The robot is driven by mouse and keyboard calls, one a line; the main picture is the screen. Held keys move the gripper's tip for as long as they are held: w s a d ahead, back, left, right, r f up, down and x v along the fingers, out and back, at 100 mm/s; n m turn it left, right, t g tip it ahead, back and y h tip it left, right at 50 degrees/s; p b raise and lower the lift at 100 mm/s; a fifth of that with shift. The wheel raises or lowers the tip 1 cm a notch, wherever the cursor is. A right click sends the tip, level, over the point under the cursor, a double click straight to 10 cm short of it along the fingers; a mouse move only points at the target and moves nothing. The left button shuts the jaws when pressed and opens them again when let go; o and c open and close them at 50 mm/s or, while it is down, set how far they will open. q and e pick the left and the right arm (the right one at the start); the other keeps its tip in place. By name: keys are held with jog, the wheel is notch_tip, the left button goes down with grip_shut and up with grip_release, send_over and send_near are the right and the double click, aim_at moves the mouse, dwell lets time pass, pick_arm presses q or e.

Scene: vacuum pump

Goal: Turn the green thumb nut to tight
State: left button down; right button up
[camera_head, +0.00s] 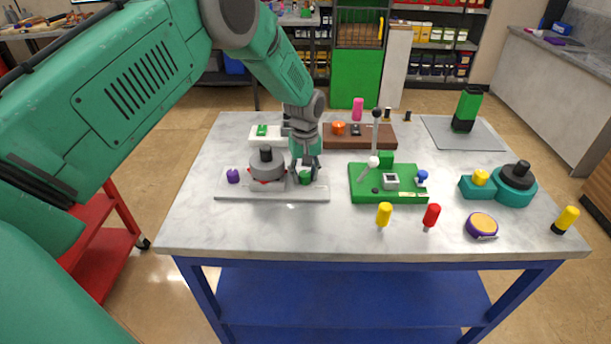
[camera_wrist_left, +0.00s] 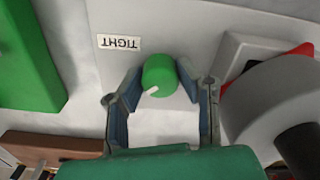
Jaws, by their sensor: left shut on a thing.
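The green thumb nut (camera_head: 305,176) sits at the right end of a grey plate (camera_head: 285,194), beside a grey round pump part (camera_head: 267,166). In the left wrist view the nut (camera_wrist_left: 159,75) is a green cylinder with a white pointer mark aimed down-left. A "TIGHT" label (camera_wrist_left: 119,42) reads upside down on the plate, up and left of the nut; the pointer is not aimed at it. My left gripper (camera_head: 306,172) reaches down from above and is shut on the nut, one finger on each side (camera_wrist_left: 160,76). My right gripper is not in view.
A green base (camera_head: 388,196) with a lever (camera_head: 376,135) stands close right of the plate. A purple knob (camera_head: 233,176) is at the plate's left end. A brown block (camera_head: 370,142) lies behind. Yellow (camera_head: 384,213) and red (camera_head: 431,215) pegs stand in front right.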

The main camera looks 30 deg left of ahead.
pick_arm(q)
jog(key=m, duration=0.7)
jog(key=shift+w+r, duration=0.1)
jog(key=shift+w, duration=0.1)
jog(key=m, duration=0.4)
jog(key=shift+b, duration=0.35)
jog(key=shift+m, duration=1.7)
jog(key=shift+r, duration=0.1)
jog(key=c, duration=1.4)
grip_release()
jog(key=shift+o, duration=1.1)
jog(key=shift+f, duration=0.2)
